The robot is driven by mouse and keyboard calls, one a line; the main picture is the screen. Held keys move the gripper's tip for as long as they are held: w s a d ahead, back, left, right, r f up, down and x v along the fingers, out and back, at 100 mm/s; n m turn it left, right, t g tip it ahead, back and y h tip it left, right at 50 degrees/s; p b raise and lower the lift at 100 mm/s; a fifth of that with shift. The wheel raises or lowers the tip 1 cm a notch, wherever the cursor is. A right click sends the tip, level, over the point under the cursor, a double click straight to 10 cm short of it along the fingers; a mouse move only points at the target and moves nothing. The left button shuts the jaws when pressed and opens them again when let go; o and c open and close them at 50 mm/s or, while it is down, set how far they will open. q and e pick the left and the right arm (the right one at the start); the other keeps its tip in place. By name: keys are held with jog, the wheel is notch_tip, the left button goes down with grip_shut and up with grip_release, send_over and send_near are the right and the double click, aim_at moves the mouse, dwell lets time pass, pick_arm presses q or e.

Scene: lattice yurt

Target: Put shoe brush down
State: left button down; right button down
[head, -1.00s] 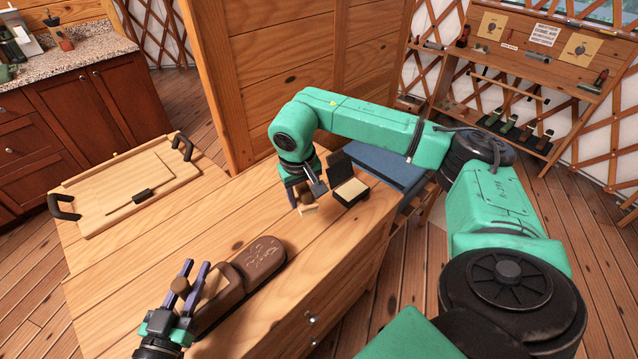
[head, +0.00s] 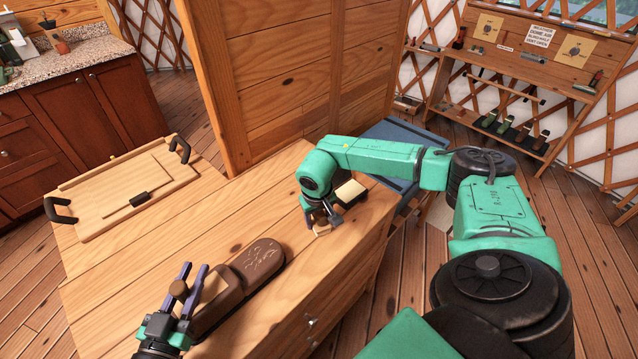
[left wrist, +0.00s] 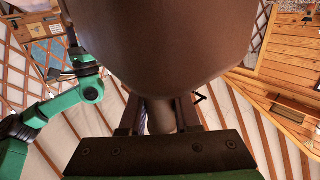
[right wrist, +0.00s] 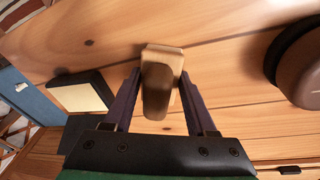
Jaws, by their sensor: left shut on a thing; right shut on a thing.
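The shoe brush (head: 322,229), a small pale wooden block with a brown part, is between the fingers of my right gripper (head: 318,218). In the right wrist view the brush (right wrist: 163,58) points away from my palm, very close to the tabletop; I cannot tell whether it touches. My right gripper (right wrist: 160,100) is shut on it. A brown shoe (head: 258,258) lies on the wooden table (head: 150,245) with pale wood in its opening. My left gripper (head: 192,280) is shut on a brown knob (head: 179,289) at its heel end, seemingly a shoe tree's.
An open dark box with a cream pad (head: 350,193) stands right beside my right gripper, near the table's far right edge. A wooden tray (head: 95,212) with black handles lies at the left. The table between tray and shoe is clear. A blue bench (head: 385,135) stands beyond.

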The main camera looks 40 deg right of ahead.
aim_at(317, 227)
jog(key=shift+c, duration=1)
grip_release()
jog(key=r, duration=0.4)
jog(key=s+a+r, duration=0.1)
jog(key=r, duration=0.7)
jog(key=shift+s+a, duration=0.25)
jog(key=shift+a, duration=0.1)
